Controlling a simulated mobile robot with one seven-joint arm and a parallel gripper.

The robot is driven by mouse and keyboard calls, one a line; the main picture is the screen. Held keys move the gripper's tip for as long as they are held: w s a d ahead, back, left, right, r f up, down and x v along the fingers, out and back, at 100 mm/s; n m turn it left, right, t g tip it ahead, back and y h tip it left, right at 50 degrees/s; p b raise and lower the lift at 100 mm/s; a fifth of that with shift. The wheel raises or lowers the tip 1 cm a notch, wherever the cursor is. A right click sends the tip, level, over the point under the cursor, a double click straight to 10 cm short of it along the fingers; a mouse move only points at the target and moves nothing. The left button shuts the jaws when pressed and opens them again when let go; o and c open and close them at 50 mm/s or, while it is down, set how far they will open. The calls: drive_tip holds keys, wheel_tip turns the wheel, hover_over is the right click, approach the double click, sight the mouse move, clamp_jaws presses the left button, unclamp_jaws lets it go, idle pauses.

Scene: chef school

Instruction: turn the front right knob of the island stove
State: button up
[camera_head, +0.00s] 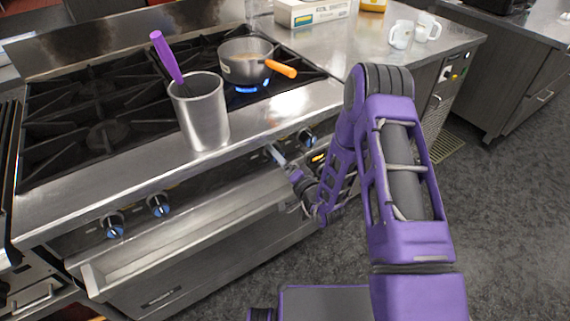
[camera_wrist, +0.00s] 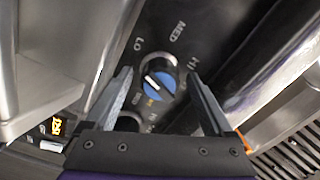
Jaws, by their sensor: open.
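The island stove (camera_head: 150,165) has blue-faced knobs along its front panel. Two are at the left, and a right one (camera_head: 308,136) shows beside my gripper (camera_head: 275,152), which reaches the panel from the right. In the wrist view, a black knob with a blue face and pale pointer line (camera_wrist: 159,79) lies between the open fingertips of my gripper (camera_wrist: 158,76). Dark gaps show on both sides of it; contact is not visible. Lo, MED and HI labels surround it. A second round knob (camera_wrist: 129,122) is partly hidden behind my gripper's body.
A steel container (camera_head: 202,115) with a purple-handled utensil stands on the stove's front edge. A pot (camera_head: 243,66) with an orange handle sits over a blue flame. A protruding drawer-like ledge (camera_head: 190,235) runs below the knobs. An orange display (camera_wrist: 55,125) glows nearby.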

drive_tip(key=v, duration=1.7)
drive_tip(key=shift+d, duration=0.1)
